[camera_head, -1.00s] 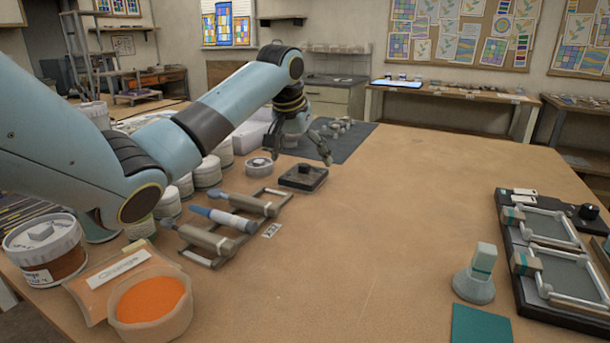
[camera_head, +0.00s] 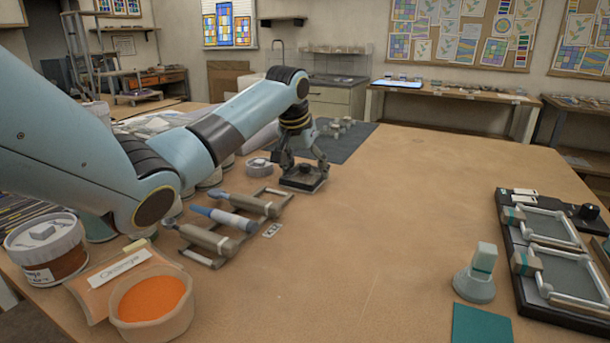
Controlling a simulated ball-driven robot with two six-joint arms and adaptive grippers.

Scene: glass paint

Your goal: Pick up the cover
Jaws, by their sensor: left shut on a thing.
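The cover looks to be the dark, flat square piece (camera_head: 301,184) with a small knob, on the table behind the tool rack. My left gripper (camera_head: 304,170) is over it with its fingers down at the piece, shut on it, seemingly on its upper part. The fingers hide part of its top. The piece appears still at table level; I cannot tell whether it touches the table. My right gripper is not in view.
A tool rack (camera_head: 205,258) with several handled tools lies in front of the gripper. A bowl of orange powder (camera_head: 150,305) is at front left. The table's middle is clear; a stamp-like block (camera_head: 476,280) stands right.

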